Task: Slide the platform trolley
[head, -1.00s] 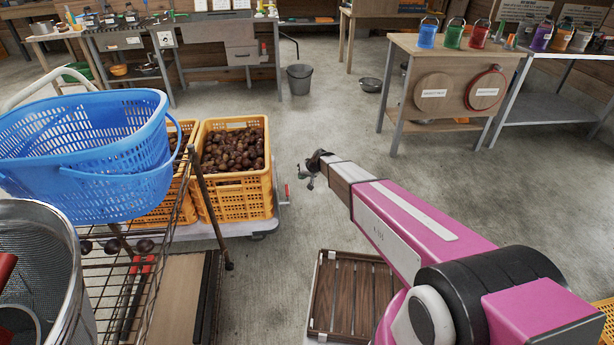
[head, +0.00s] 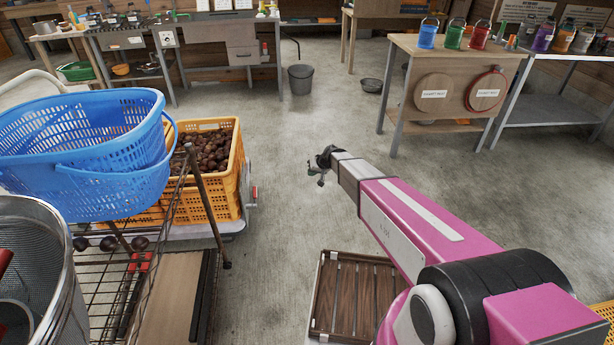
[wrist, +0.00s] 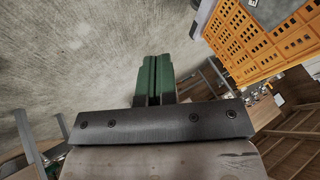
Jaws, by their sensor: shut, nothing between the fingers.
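The platform trolley (head: 233,229) stands on the floor at left centre in the head view, a pale low deck carrying orange crates (head: 222,195) of chestnuts. Its left part is hidden behind the wire cart and blue basket. A small red part (head: 254,191) shows at its right end. My gripper (head: 317,176) is to the right of the trolley, over bare floor and apart from it. In the wrist view its green fingers (wrist: 154,80) are together and empty, with an orange crate (wrist: 262,42) at upper right.
A blue basket (head: 80,150) sits on a wire cart (head: 95,275) at left. A slatted wooden crate (head: 352,295) lies in front, below my arm. A grey bin (head: 300,80) and a workbench (head: 400,85) stand further back. The middle floor is clear.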

